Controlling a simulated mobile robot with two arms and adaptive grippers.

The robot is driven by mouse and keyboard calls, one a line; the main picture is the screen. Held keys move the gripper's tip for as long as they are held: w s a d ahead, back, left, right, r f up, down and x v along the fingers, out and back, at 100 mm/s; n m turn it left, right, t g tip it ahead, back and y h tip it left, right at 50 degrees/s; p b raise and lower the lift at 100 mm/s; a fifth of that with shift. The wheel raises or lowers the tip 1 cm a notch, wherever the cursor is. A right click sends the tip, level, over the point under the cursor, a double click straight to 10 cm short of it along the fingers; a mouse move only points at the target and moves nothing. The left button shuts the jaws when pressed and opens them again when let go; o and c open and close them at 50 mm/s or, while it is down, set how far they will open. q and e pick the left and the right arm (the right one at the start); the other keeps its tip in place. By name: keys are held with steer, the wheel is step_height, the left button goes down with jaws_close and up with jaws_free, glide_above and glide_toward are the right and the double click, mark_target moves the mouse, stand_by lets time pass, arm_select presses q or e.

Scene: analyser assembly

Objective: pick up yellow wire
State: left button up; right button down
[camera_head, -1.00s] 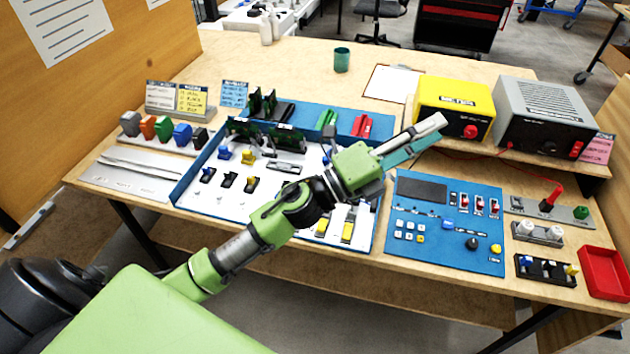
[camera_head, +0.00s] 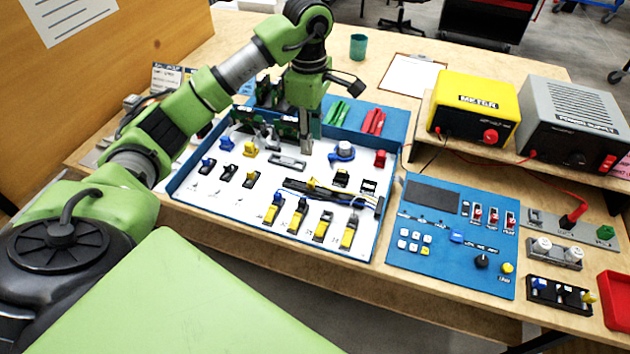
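My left gripper (camera_head: 297,132) points down over the back part of the white tray (camera_head: 225,195) with the blue rim. Its fingers overlap dark green boards behind, so their opening is unclear and I see nothing held. I cannot make out a distinct yellow wire. Yellow parts on the tray include a small yellow piece (camera_head: 249,149), a yellow bit on a dark strip (camera_head: 311,184) and several yellow-ended pieces along the front, such as one yellow piece (camera_head: 348,238). My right gripper is out of view.
Red parts (camera_head: 373,122) and green parts (camera_head: 338,112) stand behind the tray. A blue control panel (camera_head: 425,275) lies to its right, below the yellow meter (camera_head: 472,108) and grey power supply (camera_head: 570,125).

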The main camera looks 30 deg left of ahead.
arm_select(q)
steer(key=p, duration=0.1)
glide_above(311, 181)
steer(key=f, duration=0.8)
steer(key=shift+w+a+f, duration=0.1)
steer(key=shift+a+f, duration=0.05)
steer(key=shift+a, duration=0.05)
steer(key=shift+d+f+p, duration=0.2)
steer(key=shift+f+p, duration=0.6)
steer(key=shift+f, duration=1.85)
steer(key=c, duration=0.8)
